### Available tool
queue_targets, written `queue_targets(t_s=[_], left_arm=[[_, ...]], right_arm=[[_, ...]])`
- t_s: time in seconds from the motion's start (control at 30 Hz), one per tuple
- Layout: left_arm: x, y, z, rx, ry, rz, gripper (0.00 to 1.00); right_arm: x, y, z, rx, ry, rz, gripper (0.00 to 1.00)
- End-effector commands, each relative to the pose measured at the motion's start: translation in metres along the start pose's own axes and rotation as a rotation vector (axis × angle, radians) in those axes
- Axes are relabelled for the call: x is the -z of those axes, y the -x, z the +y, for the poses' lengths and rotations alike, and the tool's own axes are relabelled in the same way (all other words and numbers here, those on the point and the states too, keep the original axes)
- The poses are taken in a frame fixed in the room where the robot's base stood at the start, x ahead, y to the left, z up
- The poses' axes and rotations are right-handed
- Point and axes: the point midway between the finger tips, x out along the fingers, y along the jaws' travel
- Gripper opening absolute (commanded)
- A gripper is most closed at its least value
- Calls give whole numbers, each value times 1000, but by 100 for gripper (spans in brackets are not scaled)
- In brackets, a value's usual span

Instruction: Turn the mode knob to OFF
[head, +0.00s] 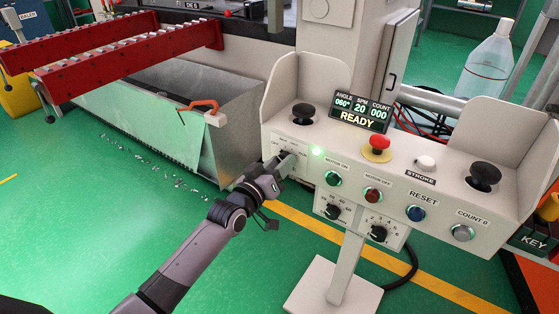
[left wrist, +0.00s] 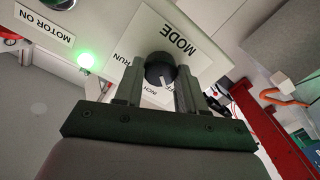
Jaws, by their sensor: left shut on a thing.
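The mode knob (left wrist: 160,69) is a round black knob with a white pointer mark, on a white plate (left wrist: 192,30) lettered MODE. My left gripper (left wrist: 158,82) has its two fingers on either side of the knob and is shut on it. The pointer mark is toward the lower right in the left wrist view. RUN and INCH lettering shows left of and below the knob; other lettering is partly hidden by the fingers. In the head view my left gripper (head: 287,163) is at the console's left front, mostly covering the knob. My right gripper is not in view.
The console (head: 330,160) carries a lit READY display (head: 359,111), a red mushroom button (head: 380,143), black palm buttons and more knobs below. A green lamp (head: 317,151) glows beside my gripper. A metal bin (head: 225,120) stands behind left; green floor is open at left.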

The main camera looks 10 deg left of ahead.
Motion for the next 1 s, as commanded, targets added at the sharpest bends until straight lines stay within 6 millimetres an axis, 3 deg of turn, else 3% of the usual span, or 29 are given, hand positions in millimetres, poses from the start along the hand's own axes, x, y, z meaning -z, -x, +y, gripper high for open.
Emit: queue_targets(t_s=[0.3,0.77,0.8,0.87,1.0], left_arm=[[0,0,0,0,107,-4,9],[-1,0,0,0,124,-5,9],[-1,0,0,0,124,-5,43],[-1,0,0,0,124,-5,62],[-1,0,0,0,123,-5,65]], right_arm=[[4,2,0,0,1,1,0],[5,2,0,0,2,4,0],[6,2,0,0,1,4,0],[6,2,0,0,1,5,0],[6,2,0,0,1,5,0]])
